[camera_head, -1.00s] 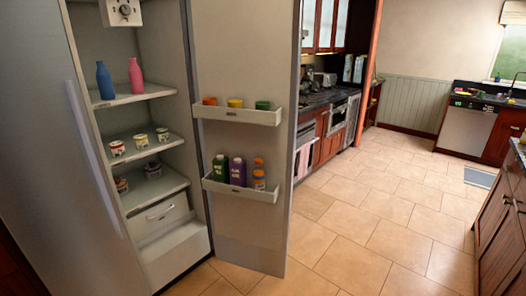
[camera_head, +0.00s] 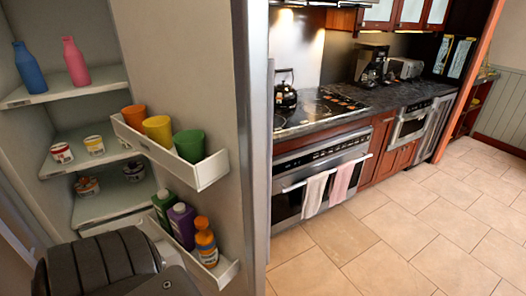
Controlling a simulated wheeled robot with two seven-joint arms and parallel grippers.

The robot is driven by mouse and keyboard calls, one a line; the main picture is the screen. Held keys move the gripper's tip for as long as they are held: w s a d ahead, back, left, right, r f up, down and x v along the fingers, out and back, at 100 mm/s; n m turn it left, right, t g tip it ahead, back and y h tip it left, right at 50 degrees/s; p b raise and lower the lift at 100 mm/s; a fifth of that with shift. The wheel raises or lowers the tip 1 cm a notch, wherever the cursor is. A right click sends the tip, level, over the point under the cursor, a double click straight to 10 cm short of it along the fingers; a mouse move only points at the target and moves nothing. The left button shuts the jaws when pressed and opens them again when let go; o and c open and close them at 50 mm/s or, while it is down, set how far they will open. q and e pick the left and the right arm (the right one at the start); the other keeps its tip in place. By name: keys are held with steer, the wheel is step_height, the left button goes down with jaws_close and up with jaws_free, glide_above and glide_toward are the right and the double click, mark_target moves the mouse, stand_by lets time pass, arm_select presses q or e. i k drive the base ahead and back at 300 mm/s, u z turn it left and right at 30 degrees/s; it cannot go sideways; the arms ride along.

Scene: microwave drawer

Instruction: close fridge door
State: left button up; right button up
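The fridge door (camera_head: 221,62) stands open, its inner side facing me. Its upper shelf (camera_head: 206,176) holds an orange, a yellow and a green cup. Its lower shelf (camera_head: 228,272) holds a green carton, a purple carton and orange bottles. The open fridge compartment (camera_head: 22,117) is to the left, with a blue and a pink bottle on a shelf and small tubs below. A dark part of my own arm shows at the bottom left, in front of the fridge and the lower door shelf. No fingertips of either gripper show.
Beyond the door's right edge are an oven (camera_head: 322,178) with two towels, a cooktop (camera_head: 318,107) with a kettle, and a counter (camera_head: 393,92) with a coffee maker. The tiled floor (camera_head: 410,225) to the right is clear.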

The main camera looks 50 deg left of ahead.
mark_target(205, 66)
steer(key=i, duration=1.85)
steer(key=u, duration=3.6)
steer(key=k, duration=0.5)
steer(key=u, duration=0.85)
steer(key=i, duration=0.55)
steer(key=z, duration=0.8)
